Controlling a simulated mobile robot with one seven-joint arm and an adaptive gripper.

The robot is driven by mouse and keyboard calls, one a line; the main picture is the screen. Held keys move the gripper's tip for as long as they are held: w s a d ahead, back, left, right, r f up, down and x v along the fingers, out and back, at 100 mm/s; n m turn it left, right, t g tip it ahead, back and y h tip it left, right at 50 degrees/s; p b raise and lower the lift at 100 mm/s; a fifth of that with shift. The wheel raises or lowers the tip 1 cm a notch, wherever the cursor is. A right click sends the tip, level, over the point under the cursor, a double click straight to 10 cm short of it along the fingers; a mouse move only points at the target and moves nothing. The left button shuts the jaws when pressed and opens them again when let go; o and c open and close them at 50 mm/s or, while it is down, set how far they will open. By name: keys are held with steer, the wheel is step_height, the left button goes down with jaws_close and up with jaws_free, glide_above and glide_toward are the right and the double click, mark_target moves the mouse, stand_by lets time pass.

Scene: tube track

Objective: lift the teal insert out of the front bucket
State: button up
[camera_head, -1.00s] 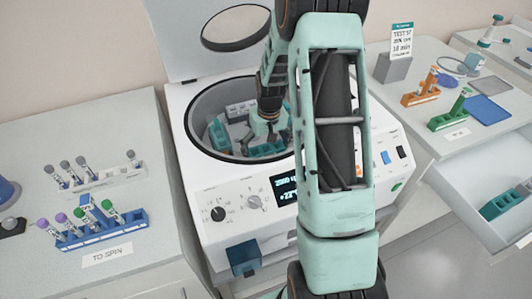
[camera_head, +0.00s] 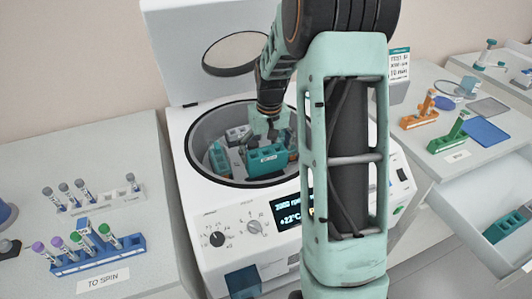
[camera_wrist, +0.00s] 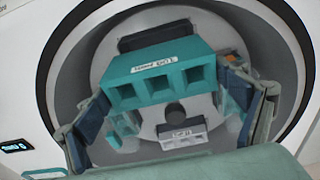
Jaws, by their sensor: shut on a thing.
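The teal insert (camera_wrist: 160,76) is a block with several square openings and a white label. My gripper (camera_wrist: 175,105) is shut on it, one finger at each end. In the head view the teal insert (camera_head: 267,158) hangs from my gripper (camera_head: 268,138) inside the mouth of the centrifuge bowl, above the rotor. The centrifuge (camera_head: 210,205) has its lid open. In the wrist view a dark, empty-looking bucket (camera_wrist: 155,38) shows behind the insert. I cannot tell which bucket is the front one.
Other inserts sit in the rotor, including a grey one (camera_wrist: 183,135). The bowl rim (camera_head: 190,150) surrounds my gripper. A blue rack (camera_head: 95,255) with tubes stands on the left bench. An open drawer (camera_head: 480,225) is at the right.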

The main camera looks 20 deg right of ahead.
step_height(320, 180, up, 6)
steer(key=p, duration=0.4)
stand_by(0.4)
